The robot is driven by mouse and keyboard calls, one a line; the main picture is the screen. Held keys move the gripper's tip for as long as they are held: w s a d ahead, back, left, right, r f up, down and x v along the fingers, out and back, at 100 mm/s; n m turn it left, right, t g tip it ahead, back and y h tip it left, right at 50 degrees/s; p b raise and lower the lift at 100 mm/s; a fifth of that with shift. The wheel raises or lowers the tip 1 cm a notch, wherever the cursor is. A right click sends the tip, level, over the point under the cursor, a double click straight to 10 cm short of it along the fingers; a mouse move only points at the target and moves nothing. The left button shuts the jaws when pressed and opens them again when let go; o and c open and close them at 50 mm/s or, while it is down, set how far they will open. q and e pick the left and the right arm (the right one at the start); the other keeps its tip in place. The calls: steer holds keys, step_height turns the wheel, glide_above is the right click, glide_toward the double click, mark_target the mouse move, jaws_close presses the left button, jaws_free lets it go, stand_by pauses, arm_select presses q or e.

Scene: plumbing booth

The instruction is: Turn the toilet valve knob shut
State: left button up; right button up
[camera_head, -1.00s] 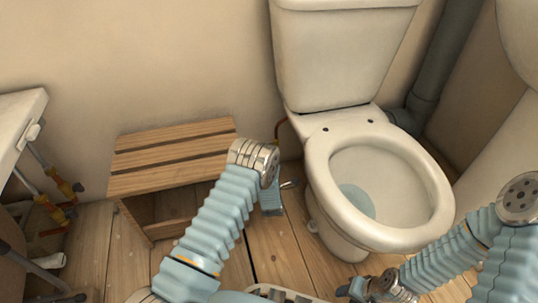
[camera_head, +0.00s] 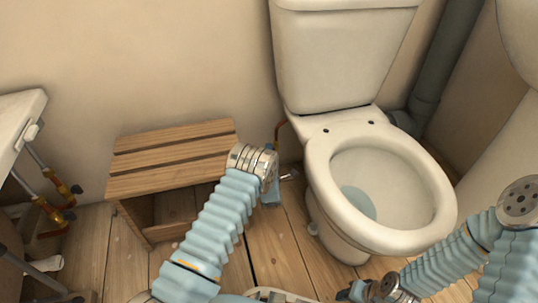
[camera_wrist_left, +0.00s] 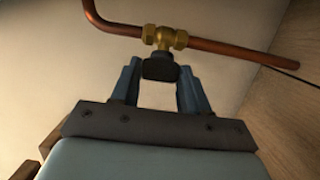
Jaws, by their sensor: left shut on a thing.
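The toilet valve is a brass body (camera_wrist_left: 165,37) on a copper pipe, with a dark knob (camera_wrist_left: 160,68) facing my left gripper, in the left wrist view. My left gripper (camera_wrist_left: 160,76) has its two blue fingers on either side of the knob and is shut on it. In the head view the knob is hidden behind my left wrist, beside the toilet (camera_head: 335,60); a bit of copper pipe (camera_head: 279,128) shows above the wrist. My right gripper (camera_head: 357,290) is low in the head view, in front of the toilet; its fingers are too unclear to tell their state.
A slatted wooden bench (camera_head: 170,160) stands against the wall, left of my left wrist. Pipes with valves (camera_head: 62,200) are under a white basin (camera_head: 20,120) at the far left. A grey waste pipe (camera_head: 440,70) runs behind the toilet at the right.

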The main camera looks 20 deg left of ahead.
arm_select(q)
steer(key=shift+f, duration=0.1)
steer(key=shift+a+f+m+t+h, duration=0.1)
steer(key=shift+f+m+t+h, duration=0.1)
steer(key=shift+m+t, duration=1.2)
steer(key=shift+f+m+t+h, duration=0.1)
steer(key=shift+f+m+t, duration=0.05)
steer(key=shift+m+t, duration=1.2)
steer(key=shift+m, duration=0.55)
steer(key=o, duration=1.1)
steer(key=shift+c, duration=0.2)
steer(key=p+v, duration=0.2)
steer(key=v, duration=1.1)
steer(key=shift+s+p, duration=0.4)
steer(key=shift+f, duration=0.1)
